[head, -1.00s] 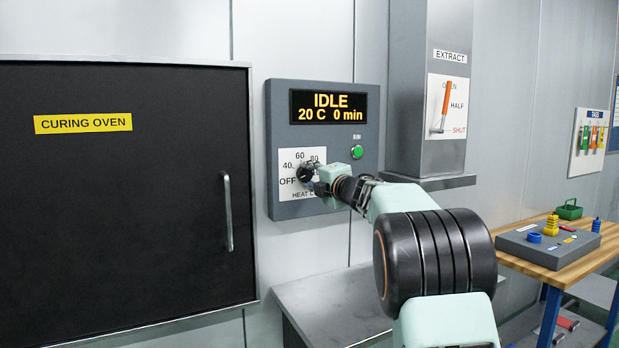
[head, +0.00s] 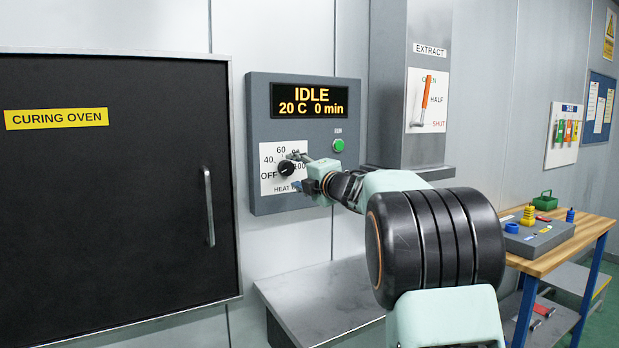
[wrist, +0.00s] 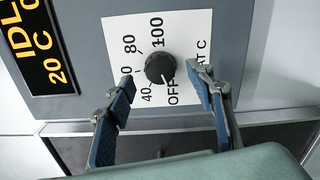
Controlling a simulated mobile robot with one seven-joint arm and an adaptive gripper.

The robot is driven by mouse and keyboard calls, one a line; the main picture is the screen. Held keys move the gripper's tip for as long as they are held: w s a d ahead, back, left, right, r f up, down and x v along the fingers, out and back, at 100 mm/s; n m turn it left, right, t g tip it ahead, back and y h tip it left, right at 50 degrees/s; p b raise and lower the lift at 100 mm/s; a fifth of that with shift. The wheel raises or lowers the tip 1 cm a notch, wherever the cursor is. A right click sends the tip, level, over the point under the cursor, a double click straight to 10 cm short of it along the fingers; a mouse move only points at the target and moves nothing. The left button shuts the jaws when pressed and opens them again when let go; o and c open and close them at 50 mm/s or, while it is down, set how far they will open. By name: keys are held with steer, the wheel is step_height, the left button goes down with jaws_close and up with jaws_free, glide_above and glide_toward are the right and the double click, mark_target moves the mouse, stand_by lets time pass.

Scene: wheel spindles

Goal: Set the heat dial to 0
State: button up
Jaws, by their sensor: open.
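The heat dial (head: 286,168) is a round black knob on a white plate marked OFF, 40, 60, 80 and 100, on the grey oven control panel (head: 262,100). In the wrist view the dial (wrist: 160,68) has a small pale mark that appears to face OFF. My gripper (head: 297,172) is just right of the dial in the head view. In the wrist view my gripper's (wrist: 161,78) blue-padded fingers are spread wide on either side of the dial, apart from it, with nothing between them. The display (head: 312,100) reads IDLE, 20 C, 0 min.
A green button (head: 338,145) is above my gripper. The black curing oven door (head: 105,200) with its handle (head: 209,206) is at left. A grey shelf (head: 325,290) lies below. The extract lever (head: 425,100) and a wooden bench (head: 570,245) are at right.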

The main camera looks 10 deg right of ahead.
steer(key=v, duration=0.8)
steer(key=shift+s, duration=0.25)
steer(key=shift+d, duration=0.15)
